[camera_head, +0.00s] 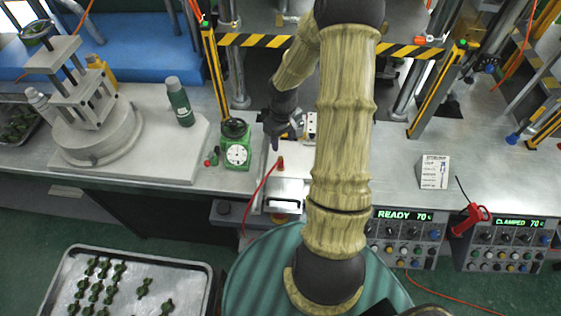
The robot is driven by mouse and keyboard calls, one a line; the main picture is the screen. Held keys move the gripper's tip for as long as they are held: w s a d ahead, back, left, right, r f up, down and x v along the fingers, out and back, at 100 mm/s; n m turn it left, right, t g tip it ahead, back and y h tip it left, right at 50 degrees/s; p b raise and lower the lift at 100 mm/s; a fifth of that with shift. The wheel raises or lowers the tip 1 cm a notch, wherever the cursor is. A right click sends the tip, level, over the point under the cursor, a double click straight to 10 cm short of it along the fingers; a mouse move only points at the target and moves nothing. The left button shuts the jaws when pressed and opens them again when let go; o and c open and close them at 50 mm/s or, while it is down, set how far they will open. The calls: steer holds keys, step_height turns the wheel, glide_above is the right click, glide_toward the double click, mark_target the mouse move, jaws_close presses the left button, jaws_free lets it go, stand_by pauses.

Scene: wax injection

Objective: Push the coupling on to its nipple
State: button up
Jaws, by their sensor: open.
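My gripper (284,134) is over the bench in front of the central press, partly hidden by my own arm. I cannot make out the nipple, nor whether the coupling sits on one.
A green dial gauge (237,148) stands close left of my gripper, with a green bottle (179,103) further left. Yellow-black guard bars (262,40) cross behind. A white card stand (434,172) is at right. A tray (70,262) of green parts is at lower left.

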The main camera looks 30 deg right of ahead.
mark_target(281, 157)
step_height(281, 157, down, 7)
steer(key=shift+p, duration=0.6)
steer(key=shift+a+f, duration=0.1)
steer(key=shift+w+a+f+p, duration=0.15)
steer(key=shift+f+p, duration=1)
steer(key=shift+f, duration=1.3)
steer(key=shift+c, duration=0.5)
jaws_close()
